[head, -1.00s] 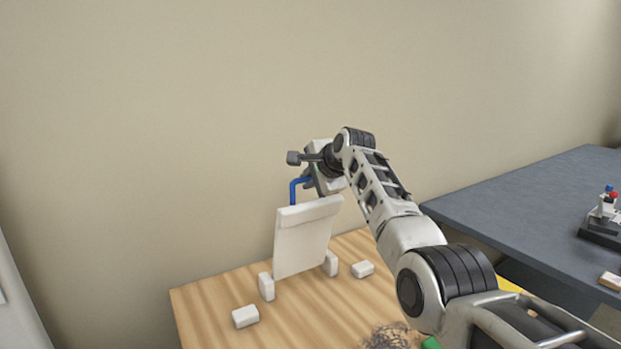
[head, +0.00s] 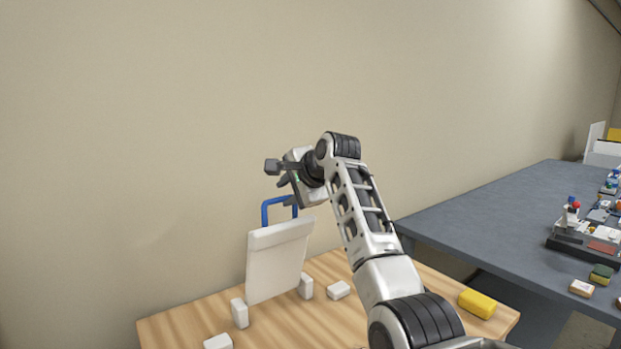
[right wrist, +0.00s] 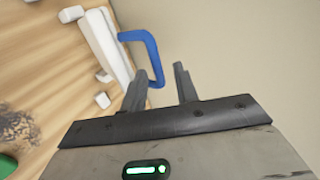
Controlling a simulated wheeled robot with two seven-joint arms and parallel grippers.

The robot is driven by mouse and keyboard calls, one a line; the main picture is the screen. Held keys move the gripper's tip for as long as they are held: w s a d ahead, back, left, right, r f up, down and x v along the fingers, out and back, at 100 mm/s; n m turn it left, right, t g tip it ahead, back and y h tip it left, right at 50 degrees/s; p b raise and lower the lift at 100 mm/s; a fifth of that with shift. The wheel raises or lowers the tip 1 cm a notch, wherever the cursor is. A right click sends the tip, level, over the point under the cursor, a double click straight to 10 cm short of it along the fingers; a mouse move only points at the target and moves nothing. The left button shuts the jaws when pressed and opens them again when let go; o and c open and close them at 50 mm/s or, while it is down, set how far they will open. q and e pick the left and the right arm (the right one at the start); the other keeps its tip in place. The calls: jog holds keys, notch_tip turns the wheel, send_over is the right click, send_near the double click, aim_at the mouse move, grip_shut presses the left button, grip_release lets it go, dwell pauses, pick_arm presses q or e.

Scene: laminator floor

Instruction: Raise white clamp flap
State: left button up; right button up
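The white clamp flap (head: 277,262) stands nearly upright, slightly tilted, on the wooden table. It also shows in the right wrist view (right wrist: 105,42) at upper left. A blue handle (head: 266,210) rises from its top edge; the right wrist view shows this blue handle (right wrist: 140,38) as a bent bar. My right gripper (head: 287,192) is at the handle's upper right end. In the right wrist view its two dark fingers (right wrist: 159,74) are apart, with the handle's end close to the near finger. I cannot tell whether they touch. My left gripper is out of view.
White blocks (head: 240,312) stand at the flap's foot, with loose white blocks (head: 338,290) beside it. A yellow block (head: 477,303) lies on the wooden table (head: 190,325). A dark grey table (head: 480,215) with small items stands at right. The wall is behind the flap.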

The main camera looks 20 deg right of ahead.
pick_arm(q)
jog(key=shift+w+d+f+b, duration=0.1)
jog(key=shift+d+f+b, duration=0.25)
jog(key=shift+b, duration=0.7)
pick_arm(e)
jog(key=v, duration=1)
jog(key=shift+s+r, duration=0.25)
jog(key=shift+s, duration=0.05)
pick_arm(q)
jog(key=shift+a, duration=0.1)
pick_arm(e)
jog(key=shift+d, duration=0.15)
